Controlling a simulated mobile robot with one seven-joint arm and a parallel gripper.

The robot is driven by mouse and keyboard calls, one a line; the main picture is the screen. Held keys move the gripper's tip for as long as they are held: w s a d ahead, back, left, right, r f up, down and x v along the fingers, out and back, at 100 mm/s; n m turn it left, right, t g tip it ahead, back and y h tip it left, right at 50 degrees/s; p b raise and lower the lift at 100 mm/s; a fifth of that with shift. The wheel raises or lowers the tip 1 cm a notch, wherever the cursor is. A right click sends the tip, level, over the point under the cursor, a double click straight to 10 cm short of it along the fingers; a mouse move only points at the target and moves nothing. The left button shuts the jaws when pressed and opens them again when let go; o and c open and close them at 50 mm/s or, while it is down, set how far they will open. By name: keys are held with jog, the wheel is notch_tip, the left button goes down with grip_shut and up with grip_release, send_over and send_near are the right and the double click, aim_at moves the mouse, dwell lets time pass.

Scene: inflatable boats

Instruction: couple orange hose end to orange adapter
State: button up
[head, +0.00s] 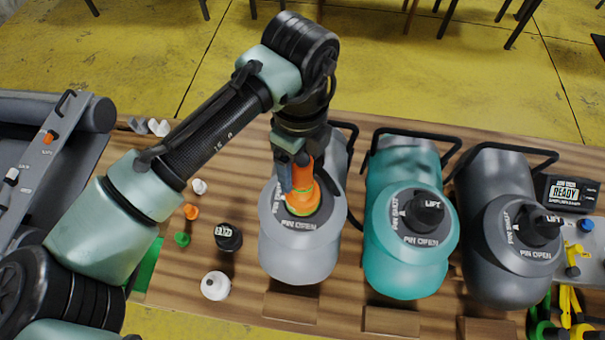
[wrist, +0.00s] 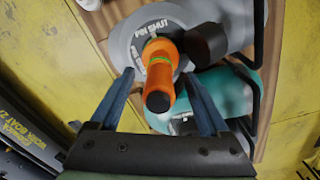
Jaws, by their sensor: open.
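An orange fitting with a green band (head: 302,192) stands on the valve of the light grey boat (head: 290,250). It also shows in the wrist view (wrist: 160,75), with a dark round end facing the camera. It looks like an orange hose end seated on an orange adapter, but I cannot tell where one stops and the other begins. No hose shows trailing from it. My gripper (wrist: 158,78) is open, one blue finger on each side of the fitting, with visible gaps. In the head view my gripper (head: 292,172) hangs over the fitting and partly hides it.
A teal boat (head: 385,270) and a dark grey boat (head: 490,285) lie to the right, with black caps on their valves. Small white, orange (head: 190,211) and green (head: 182,239) pieces lie left. A black box reading READY (head: 567,192) stands far right.

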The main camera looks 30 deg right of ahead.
notch_tip(320, 180, up, 10)
jog(key=shift+r+b, duration=0.25)
jog(key=shift+b, duration=0.7)
jog(key=shift+d, duration=0.1)
